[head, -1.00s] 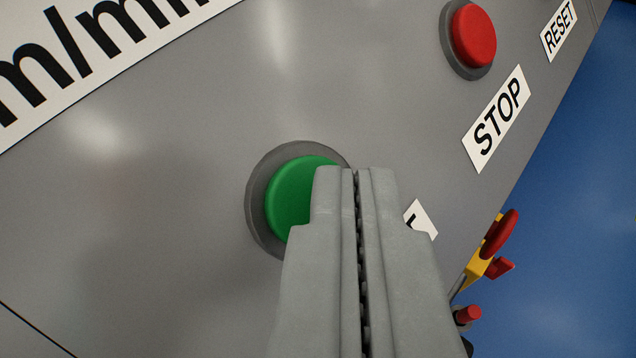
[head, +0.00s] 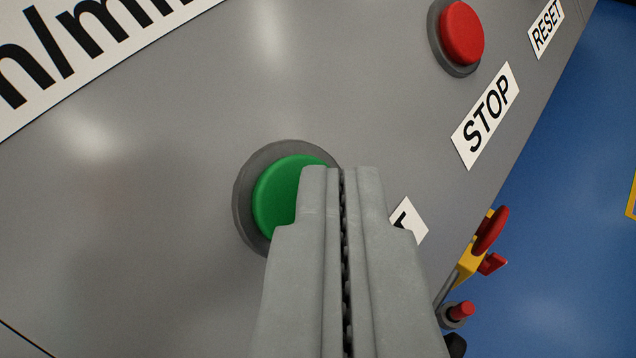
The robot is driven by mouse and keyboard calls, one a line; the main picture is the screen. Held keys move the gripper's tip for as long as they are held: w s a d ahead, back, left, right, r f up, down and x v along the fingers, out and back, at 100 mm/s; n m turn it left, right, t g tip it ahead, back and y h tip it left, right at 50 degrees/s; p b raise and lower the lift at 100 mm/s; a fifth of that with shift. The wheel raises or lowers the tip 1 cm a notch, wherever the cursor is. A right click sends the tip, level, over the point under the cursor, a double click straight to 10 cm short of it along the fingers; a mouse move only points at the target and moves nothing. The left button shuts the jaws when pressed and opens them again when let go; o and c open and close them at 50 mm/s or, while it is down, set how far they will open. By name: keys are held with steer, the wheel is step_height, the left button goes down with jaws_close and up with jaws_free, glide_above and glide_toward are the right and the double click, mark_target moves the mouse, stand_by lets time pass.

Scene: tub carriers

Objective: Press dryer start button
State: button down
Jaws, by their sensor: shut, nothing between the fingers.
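The green button (head: 277,198) sits in a dark grey ring on the grey panel (head: 170,200), left of the middle of the view. My gripper (head: 342,172) is shut and empty. Its fingertips overlap the right part of the green button in the picture and hide that part. I cannot tell whether the tips touch the button. A white label (head: 411,222) beside the fingers is mostly hidden; only part of one letter shows.
A red button (head: 461,33) with a STOP label (head: 486,115) is at the upper right, with a RESET label (head: 546,27) beyond it. A red and yellow switch handle (head: 488,233) and a small red knob (head: 462,310) stick out past the panel's right edge.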

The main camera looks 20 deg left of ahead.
steer(key=shift+s+d+r, duration=0.1)
steer(key=shift+d+r, duration=0.05)
steer(key=shift+r, duration=0.05)
steer(key=shift+s+d+r, duration=0.65)
steer(key=shift+d+r, duration=0.25)
steer(key=shift+r, duration=0.1)
steer(key=shift+s+d+r, duration=0.65)
steer(key=shift+d+r, duration=0.2)
steer(key=shift+r, duration=0.15)
steer(key=s+t+h, duration=0.1)
steer(key=s+t, duration=0.1)
steer(key=s, duration=2.4)
steer(key=s+f, duration=0.4)
steer(key=s, duration=0.4)
steer(key=s+a+f+t, duration=0.1)
steer(key=s+f, duration=0.4)
steer(key=s, duration=0.2)
steer(key=s+f, duration=0.5)
steer(key=s, duration=0.3)
steer(key=shift+s+a+t, duration=0.15)
steer(key=shift+s+t, duration=0.15)
